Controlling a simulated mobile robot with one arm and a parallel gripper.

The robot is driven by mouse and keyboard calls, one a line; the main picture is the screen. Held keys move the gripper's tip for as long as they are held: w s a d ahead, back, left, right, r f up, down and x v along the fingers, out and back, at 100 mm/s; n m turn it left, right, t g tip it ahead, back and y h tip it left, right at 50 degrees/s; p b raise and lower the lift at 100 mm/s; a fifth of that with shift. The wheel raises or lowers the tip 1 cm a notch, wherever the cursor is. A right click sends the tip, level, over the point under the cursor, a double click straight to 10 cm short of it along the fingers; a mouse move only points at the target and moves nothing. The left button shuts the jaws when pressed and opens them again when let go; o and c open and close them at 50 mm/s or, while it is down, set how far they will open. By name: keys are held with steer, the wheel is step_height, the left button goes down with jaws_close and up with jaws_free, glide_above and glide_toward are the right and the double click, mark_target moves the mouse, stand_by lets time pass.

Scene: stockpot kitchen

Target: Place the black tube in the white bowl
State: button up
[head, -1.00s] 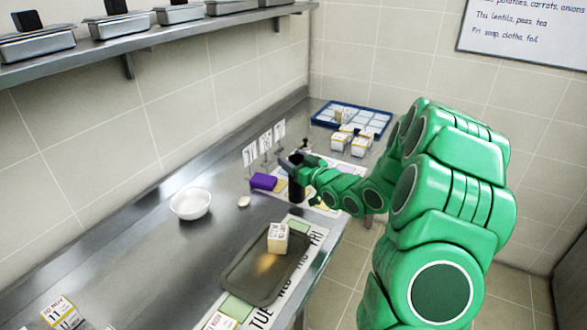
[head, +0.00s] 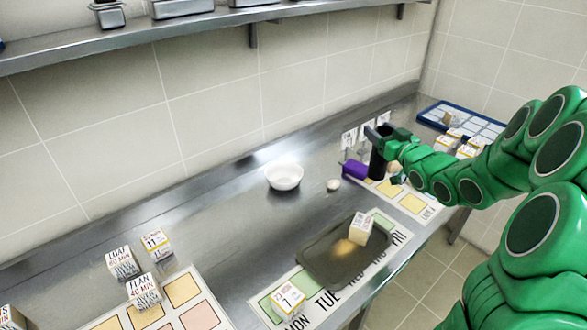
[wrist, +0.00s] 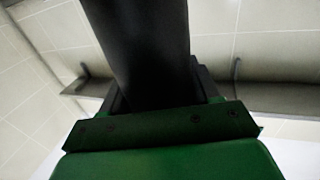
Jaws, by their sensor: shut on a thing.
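The white bowl (head: 284,176) stands empty on the steel counter, near the middle of the head view. My gripper (head: 379,138) is to the right of the bowl, shut on the black tube (head: 377,163). The tube is upright, in front of the purple block and the small white cards; I cannot tell whether its lower end touches the counter. In the wrist view the black tube (wrist: 140,45) runs up from between the jaws and covers much of the middle.
A purple block (head: 355,169) and a small whitish round item (head: 333,185) lie between bowl and tube. A dark tray (head: 335,264) with a labelled box (head: 361,228) is in front. A blue-rimmed tray (head: 462,120) is far right.

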steer(key=s+a+r+n+g+y, duration=0.1)
steer(key=s+a+y, duration=0.15)
steer(key=a, duration=0.55)
steer(key=s+a+r+n+g+y, duration=0.1)
steer(key=s+a+n+g, duration=0.15)
steer(key=a, duration=0.65)
steer(key=s+a+r+n+g+y, duration=0.1)
steer(key=s+a+y, duration=0.15)
steer(key=a, duration=0.55)
steer(key=w+a+f, duration=0.4)
steer(key=w+f, duration=0.8)
steer(key=w, duration=0.1)
steer(key=shift+a+f+h, duration=0.2)
steer(key=shift+f+h, duration=0.1)
steer(key=shift+f, duration=0.2)
steer(key=o, duration=1.5)
steer(key=shift+c, duration=0.2)
